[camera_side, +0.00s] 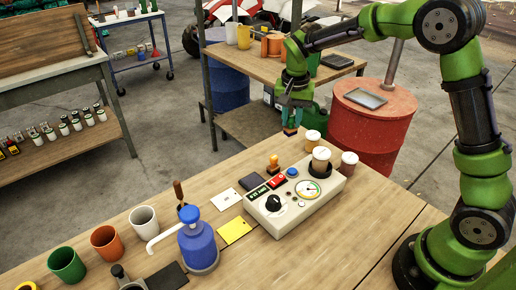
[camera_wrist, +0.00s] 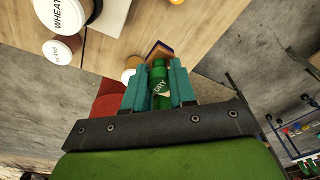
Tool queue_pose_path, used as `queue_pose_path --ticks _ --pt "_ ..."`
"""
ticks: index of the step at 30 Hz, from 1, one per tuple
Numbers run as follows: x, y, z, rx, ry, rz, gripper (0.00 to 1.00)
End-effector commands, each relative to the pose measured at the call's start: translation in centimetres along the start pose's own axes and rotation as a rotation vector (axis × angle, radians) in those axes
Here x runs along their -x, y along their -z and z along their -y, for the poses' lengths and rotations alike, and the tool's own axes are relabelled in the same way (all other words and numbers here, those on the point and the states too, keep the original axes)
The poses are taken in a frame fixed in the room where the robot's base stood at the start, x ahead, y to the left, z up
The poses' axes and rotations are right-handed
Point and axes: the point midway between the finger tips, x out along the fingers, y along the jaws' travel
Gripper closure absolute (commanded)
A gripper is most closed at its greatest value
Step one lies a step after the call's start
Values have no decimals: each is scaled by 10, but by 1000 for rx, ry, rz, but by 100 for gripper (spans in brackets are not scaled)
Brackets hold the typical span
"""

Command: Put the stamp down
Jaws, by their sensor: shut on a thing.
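My gripper (camera_side: 293,112) is above the far end of the wooden workbench, left of the red barrel. In the wrist view its teal fingers (camera_wrist: 160,90) are shut on a stamp with a green handle (camera_wrist: 158,72), labelled DRY. The stamp's base shows beyond the fingertips in brown and dark blue. In the side view the held stamp (camera_side: 290,131) is small and hangs in the air, apart from the bench. Another stamp-like piece with an orange knob (camera_side: 273,164) stands on the bench beside the meter.
The pale meter (camera_side: 295,205) takes up the bench middle, with lidded jars (camera_side: 313,137) around it. A dark pad (camera_side: 251,182), white card (camera_side: 226,198) and yellow card (camera_side: 234,231) lie left of it. A blue wash bottle (camera_side: 198,243) stands nearer. Bare wood lies behind the pad.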

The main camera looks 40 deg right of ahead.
Motion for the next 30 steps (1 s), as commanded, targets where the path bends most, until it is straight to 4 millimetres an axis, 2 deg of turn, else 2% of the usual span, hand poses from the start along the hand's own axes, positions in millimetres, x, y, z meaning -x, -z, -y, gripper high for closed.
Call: queue_pose_path --ticks 5,12,24,30 --pt "-7 -3 -5 95 -2 6 94" --pt "-48 -8 -5 112 -3 7 94" --pt "-96 -14 -6 110 -2 6 94" --pt "-103 -14 -5 110 1 4 94"
